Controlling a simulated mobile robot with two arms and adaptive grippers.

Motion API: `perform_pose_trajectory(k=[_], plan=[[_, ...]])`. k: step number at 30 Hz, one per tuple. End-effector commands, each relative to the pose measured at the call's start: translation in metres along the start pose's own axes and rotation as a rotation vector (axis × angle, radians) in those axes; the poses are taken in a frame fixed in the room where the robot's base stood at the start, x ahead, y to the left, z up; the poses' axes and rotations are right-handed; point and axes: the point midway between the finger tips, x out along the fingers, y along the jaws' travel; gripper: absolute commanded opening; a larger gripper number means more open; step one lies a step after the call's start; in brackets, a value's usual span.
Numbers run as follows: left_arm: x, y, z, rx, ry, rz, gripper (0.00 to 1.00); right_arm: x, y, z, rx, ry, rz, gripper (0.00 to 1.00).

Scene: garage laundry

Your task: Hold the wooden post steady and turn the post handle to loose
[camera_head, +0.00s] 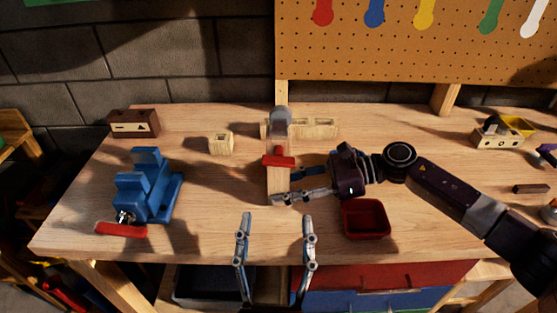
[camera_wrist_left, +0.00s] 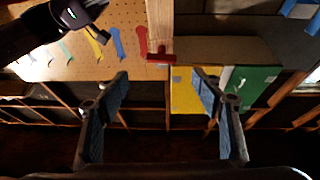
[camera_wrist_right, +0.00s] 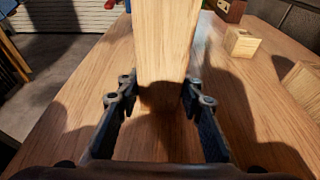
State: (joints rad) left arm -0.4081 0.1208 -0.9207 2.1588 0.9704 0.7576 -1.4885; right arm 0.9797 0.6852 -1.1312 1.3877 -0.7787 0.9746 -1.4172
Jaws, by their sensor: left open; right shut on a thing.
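The wooden post (camera_head: 277,186) stands upright on the workbench, with a grey top and a red post handle (camera_head: 278,161) across its front. My right gripper (camera_head: 284,187) comes from the right and is shut on the lower part of the post. In the right wrist view its fingers (camera_wrist_right: 158,92) lie on either side of the post (camera_wrist_right: 165,45). My left gripper (camera_head: 277,215) is open and empty in front of the post, its fingers apart. In the left wrist view the red handle (camera_wrist_left: 160,58) shows beyond and between the open fingertips (camera_wrist_left: 163,80).
A blue vise (camera_head: 147,188) with a red handle stands at the left. A red tray (camera_head: 366,218) sits right of the post, below my right gripper. Small wooden blocks (camera_head: 221,143) lie behind. The bench between vise and post is mostly clear.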

Motion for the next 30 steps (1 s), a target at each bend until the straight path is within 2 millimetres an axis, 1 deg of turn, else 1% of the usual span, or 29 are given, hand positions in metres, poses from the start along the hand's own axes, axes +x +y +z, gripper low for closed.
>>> perform_pose_trajectory(k=[3,8,11,18,22,27,30], plan=[[0.001,-0.001,-0.001,0.073,-0.010,-0.011,0.61,0.000,0.000,0.000,0.000,0.000,0.000,0.21],[0.007,-0.002,-0.001,0.111,-0.014,-0.017,0.61,0.000,0.000,0.000,0.000,0.000,0.000,0.21],[0.020,-0.002,-0.002,0.112,-0.012,-0.018,0.61,0.000,0.000,0.000,0.000,0.000,0.001,0.21],[0.068,-0.002,-0.002,0.110,-0.009,-0.018,0.61,0.000,0.000,0.000,0.000,0.000,0.001,0.21],[0.092,-0.003,-0.002,0.110,-0.010,-0.018,0.61,0.000,0.000,0.000,0.000,0.000,0.001,0.21],[0.113,-0.003,0.000,0.110,-0.013,-0.016,0.61,0.000,0.000,0.000,0.000,0.000,0.000,0.21],[0.119,-0.003,0.000,0.111,-0.013,-0.014,0.61,0.000,0.000,0.000,0.000,0.000,0.000,0.21]])
